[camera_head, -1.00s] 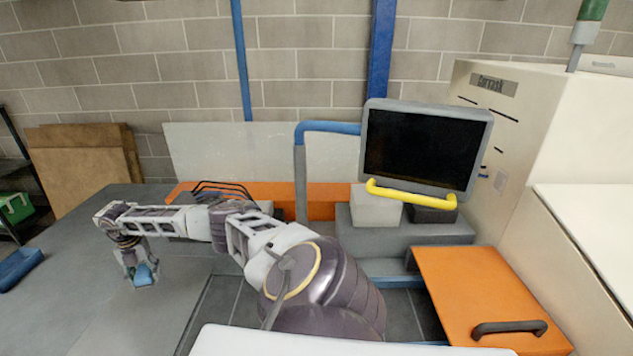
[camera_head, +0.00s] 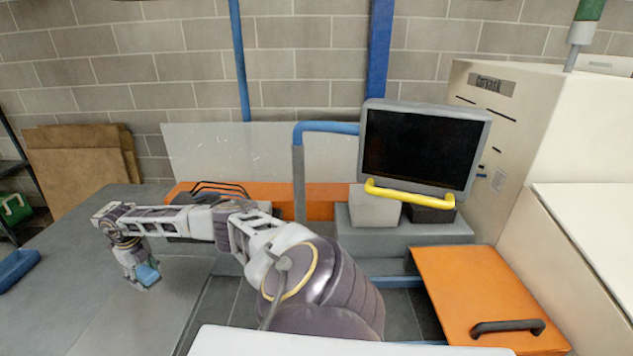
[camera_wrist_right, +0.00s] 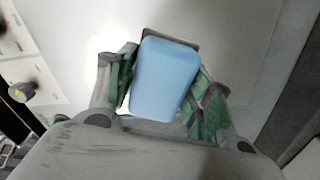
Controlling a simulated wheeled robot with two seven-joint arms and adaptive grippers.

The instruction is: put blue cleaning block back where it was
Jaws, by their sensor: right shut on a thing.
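The blue cleaning block (camera_head: 148,275) is at the tip of my right arm, over the grey table at the left of the head view. My right gripper (camera_head: 141,280) points down and is shut on the block. In the right wrist view the block (camera_wrist_right: 163,77) sits between the two green-padded fingers of the gripper (camera_wrist_right: 160,88). I cannot tell whether the block touches the table. My left gripper is not in view.
A blue tray (camera_head: 17,268) lies at the table's left edge. The grey table (camera_head: 70,290) is clear between it and my gripper. A monitor (camera_head: 423,148) with a yellow handle (camera_head: 410,194) stands right of centre. An orange panel (camera_head: 480,295) is at the right.

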